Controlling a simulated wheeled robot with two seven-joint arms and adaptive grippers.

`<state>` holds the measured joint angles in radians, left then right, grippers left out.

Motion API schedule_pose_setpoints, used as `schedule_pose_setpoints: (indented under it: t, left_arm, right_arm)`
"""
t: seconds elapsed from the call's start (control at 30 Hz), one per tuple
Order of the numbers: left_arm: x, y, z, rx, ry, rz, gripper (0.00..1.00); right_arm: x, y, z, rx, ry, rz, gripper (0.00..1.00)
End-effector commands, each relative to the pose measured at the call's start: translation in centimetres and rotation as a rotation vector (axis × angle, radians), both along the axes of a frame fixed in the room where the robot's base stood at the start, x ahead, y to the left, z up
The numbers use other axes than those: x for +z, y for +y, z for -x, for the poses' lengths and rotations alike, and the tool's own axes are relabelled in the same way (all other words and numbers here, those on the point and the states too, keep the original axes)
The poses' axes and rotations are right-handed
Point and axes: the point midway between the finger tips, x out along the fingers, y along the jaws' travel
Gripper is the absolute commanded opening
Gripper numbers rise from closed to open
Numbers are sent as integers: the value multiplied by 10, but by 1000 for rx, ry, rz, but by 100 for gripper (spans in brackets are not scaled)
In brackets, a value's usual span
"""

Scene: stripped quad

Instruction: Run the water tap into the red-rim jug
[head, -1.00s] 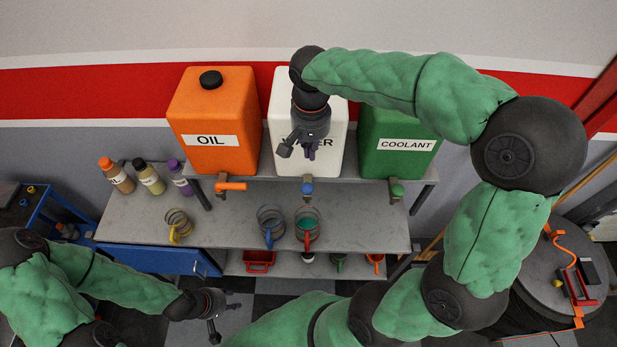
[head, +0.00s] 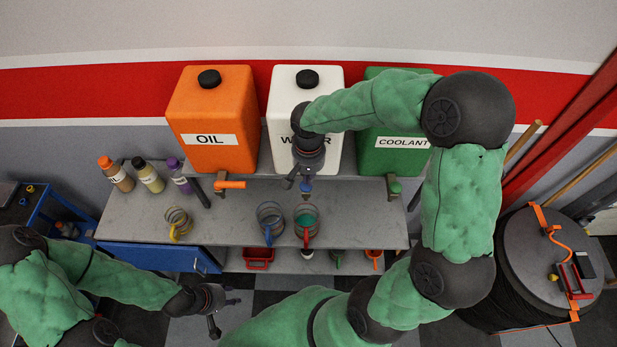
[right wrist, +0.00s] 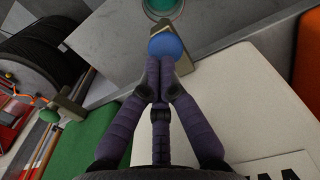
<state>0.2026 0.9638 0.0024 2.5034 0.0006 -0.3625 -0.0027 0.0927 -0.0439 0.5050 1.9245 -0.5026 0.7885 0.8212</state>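The white water tank (head: 307,85) stands on the upper shelf, partly hidden by my right arm. Its tap has a blue knob (head: 306,187), also seen in the right wrist view (right wrist: 170,42). A clear jug with a red handle (head: 306,236) stands on the bench below this tap, teal showing inside. Part of it shows in the right wrist view (right wrist: 160,6). My right gripper (head: 303,184) points down at the knob. Its fingers are together, with tips (right wrist: 158,66) at the knob; contact is unclear. My left gripper (head: 228,312) is spread and empty, low in front of the bench.
An orange oil tank (head: 212,105) and a green coolant tank (head: 385,160) flank the water tank, each with a tap. A blue-handled jug (head: 268,232) stands close left of the red-handled one. A yellow-handled jug (head: 178,225) is further left. The bench's right part is clear.

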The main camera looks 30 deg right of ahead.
Motion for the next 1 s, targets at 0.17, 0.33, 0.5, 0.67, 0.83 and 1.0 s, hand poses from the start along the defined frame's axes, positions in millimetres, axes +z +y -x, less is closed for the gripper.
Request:
schedule_pose_setpoints:
  t: [0.17, 0.33, 0.5, 0.67, 0.83, 1.0]
  left_arm:
    - [2, 0, 0, 0, 0, 0, 40]
    - [1, 0, 0, 0, 0, 0, 40]
    - [1, 0, 0, 0, 0, 0, 40]
    - [-5, 0, 0, 0, 0, 0, 40]
    - [-19, 0, 0, 0, 0, 0, 40]
    - [-22, 0, 0, 0, 0, 0, 40]
  right_arm:
    - [-10, 0, 0, 0, 1, -1, 0]
    - [-11, 0, 0, 0, -1, -1, 0]
    - [-11, 0, 0, 0, -1, -1, 0]
    - [-16, 0, 0, 0, -1, -1, 0]
    - [-28, 0, 0, 0, 0, 0, 0]
    - [-31, 0, 0, 0, 1, -1, 0]
